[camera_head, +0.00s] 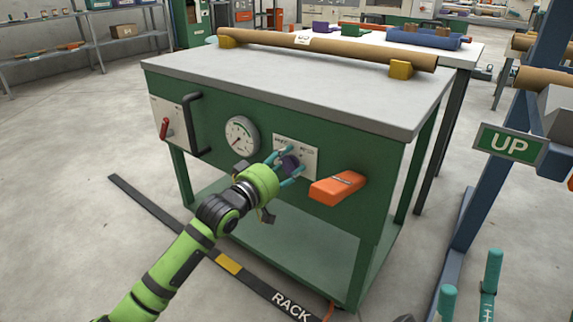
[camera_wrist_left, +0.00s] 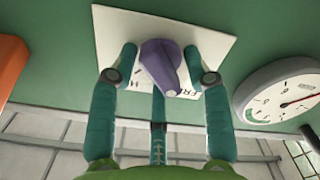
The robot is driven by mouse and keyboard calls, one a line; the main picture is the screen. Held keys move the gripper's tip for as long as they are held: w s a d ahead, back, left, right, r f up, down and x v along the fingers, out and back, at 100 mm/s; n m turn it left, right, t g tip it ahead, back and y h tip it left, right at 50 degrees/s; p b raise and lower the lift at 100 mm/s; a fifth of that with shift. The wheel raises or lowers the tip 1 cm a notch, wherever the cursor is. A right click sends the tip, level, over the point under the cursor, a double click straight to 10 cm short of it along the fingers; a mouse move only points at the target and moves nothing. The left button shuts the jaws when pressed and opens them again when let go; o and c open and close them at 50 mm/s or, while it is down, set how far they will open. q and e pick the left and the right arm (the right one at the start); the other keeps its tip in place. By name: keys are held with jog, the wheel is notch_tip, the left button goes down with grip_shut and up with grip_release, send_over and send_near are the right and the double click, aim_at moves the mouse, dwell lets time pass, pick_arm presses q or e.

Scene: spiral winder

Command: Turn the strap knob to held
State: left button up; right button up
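The purple strap knob (camera_head: 290,165) sits on a white label plate (camera_head: 309,153) on the green bench front. My left gripper (camera_head: 287,168) is at the plate with its teal fingers around the knob. In the left wrist view the knob (camera_wrist_left: 166,66) lies between the spread fingers (camera_wrist_left: 161,62), with narrow gaps on both sides. Lettering on the plate is partly hidden, so the knob's setting cannot be read. My right gripper (camera_head: 470,275) shows only spread teal fingers at the bottom right, with nothing visible between them.
An orange handle (camera_head: 338,188) sticks out just right of the plate. A round gauge (camera_head: 241,136), a black bar handle (camera_head: 195,125) and a red lever (camera_head: 166,129) are to the left. A brown roll (camera_head: 330,50) lies on top. A blue post with an UP sign (camera_head: 508,144) stands right.

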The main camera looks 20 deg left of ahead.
pick_arm(q)
jog(key=c, duration=0.8)
jog(key=shift+o, duration=0.2)
